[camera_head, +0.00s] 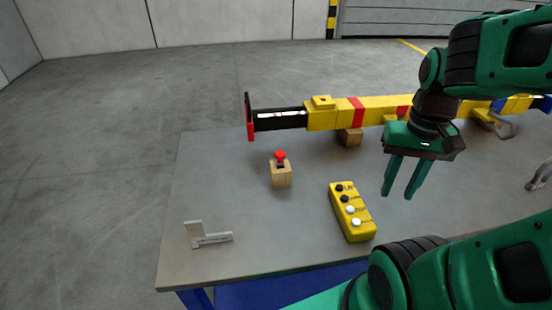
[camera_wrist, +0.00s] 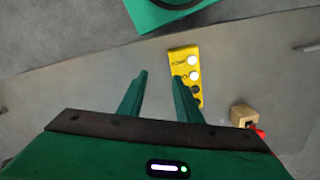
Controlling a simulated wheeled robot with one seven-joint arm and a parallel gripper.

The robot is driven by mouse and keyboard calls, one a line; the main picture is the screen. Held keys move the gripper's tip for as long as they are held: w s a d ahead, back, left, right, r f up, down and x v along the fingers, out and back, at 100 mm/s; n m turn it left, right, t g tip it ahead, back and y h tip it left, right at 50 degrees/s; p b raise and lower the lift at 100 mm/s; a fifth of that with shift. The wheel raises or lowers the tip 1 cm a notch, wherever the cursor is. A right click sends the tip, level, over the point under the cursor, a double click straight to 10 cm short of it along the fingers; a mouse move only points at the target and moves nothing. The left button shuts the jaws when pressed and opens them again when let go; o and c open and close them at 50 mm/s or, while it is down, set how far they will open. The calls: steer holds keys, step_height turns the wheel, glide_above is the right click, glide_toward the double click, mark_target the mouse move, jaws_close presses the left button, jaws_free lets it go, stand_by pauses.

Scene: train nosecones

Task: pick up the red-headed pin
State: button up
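The red-headed pin (camera_head: 280,155) stands upright in a small wooden block (camera_head: 281,176) on the grey table. In the wrist view the block (camera_wrist: 243,115) is at the lower right, with the pin's red head (camera_wrist: 258,130) beside it, partly cut off by my gripper's body. My gripper (camera_head: 402,193) is open and empty, fingers pointing down. It hangs above the table to the right of the pin, past the yellow control box. The two fingers (camera_wrist: 160,78) also show apart in the wrist view.
A yellow control box (camera_head: 351,212) with black and white buttons lies between the pin and my gripper. A long yellow bar (camera_head: 375,110) with a black end rests along the back. A grey angle piece (camera_head: 207,236) lies front left. The table (camera_head: 250,250) is clear around the block.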

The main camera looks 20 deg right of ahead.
steer(key=o, duration=0.3)
steer(key=shift+o, duration=0.3)
steer(key=shift+w+r+m, duration=0.1)
steer(key=shift+r+m, duration=0.2)
steer(key=shift+r, duration=0.35)
steer(key=m+y, duration=0.1)
steer(key=m, duration=1)
glide_toward(280, 152)
steer(key=shift+s+f, duration=0.1)
steer(key=shift+s, duration=0.15)
steer(key=f, duration=0.7)
steer(key=a+f, duration=0.1)
steer(key=f, duration=0.2)
steer(key=shift+f, duration=0.15)
jaws_close()
